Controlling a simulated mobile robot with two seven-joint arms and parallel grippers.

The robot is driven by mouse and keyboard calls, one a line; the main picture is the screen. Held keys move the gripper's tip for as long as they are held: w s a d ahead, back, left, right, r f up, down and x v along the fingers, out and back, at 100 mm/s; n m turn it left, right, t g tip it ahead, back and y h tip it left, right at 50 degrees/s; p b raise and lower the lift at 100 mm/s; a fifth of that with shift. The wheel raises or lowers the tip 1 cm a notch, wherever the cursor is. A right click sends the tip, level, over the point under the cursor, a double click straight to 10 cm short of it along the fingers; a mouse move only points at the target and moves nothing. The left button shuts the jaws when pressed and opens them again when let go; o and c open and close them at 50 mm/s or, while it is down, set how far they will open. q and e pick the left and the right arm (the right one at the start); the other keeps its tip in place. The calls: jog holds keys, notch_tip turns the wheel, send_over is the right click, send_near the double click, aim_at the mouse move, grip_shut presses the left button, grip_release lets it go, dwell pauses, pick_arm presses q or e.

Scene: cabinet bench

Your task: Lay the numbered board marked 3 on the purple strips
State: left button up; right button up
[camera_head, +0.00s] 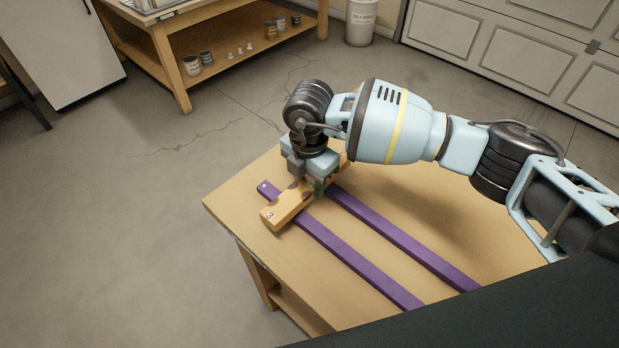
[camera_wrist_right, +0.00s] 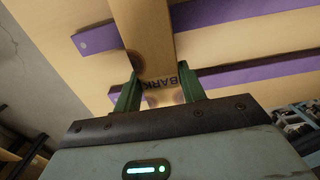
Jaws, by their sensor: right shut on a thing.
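The wooden board (camera_head: 283,209) lies crosswise over the far ends of two purple strips, the near one (camera_head: 345,257) and the far one (camera_head: 405,240). A small dark number at its near end looks like a 3 but is hard to read. My right gripper (camera_head: 312,188) is shut on the board around its middle, from above. In the right wrist view, the gripper's green fingers (camera_wrist_right: 158,84) stand on either side of the board (camera_wrist_right: 146,35), which bears the letters "BARK". Whether the board touches the strips or hovers just above them, I cannot tell. My left gripper is out of view.
The strips run along a wooden bench (camera_head: 235,205), and their nearer lengths are bare. The bench's left edge is close to the board. Behind, across open floor, stands a wooden shelf unit (camera_head: 165,60) with cans, and a white bin (camera_head: 361,22).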

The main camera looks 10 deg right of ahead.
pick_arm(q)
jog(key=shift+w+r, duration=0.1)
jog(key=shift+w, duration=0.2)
pick_arm(e)
jog(key=shift+f, duration=0.4)
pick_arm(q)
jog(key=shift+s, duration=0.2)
pick_arm(e)
jog(key=shift+f, duration=0.15)
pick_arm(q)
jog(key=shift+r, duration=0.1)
pick_arm(e)
jog(key=shift+f, duration=0.1)
dwell(0.6)
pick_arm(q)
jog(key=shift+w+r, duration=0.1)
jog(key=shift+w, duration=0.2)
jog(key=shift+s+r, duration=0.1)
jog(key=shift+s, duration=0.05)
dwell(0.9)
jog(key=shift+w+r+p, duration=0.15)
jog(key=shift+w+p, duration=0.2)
pick_arm(e)
jog(key=shift+f, duration=0.1)
jog(key=o, duration=1.2)
jog(key=shift+c, duration=0.2)
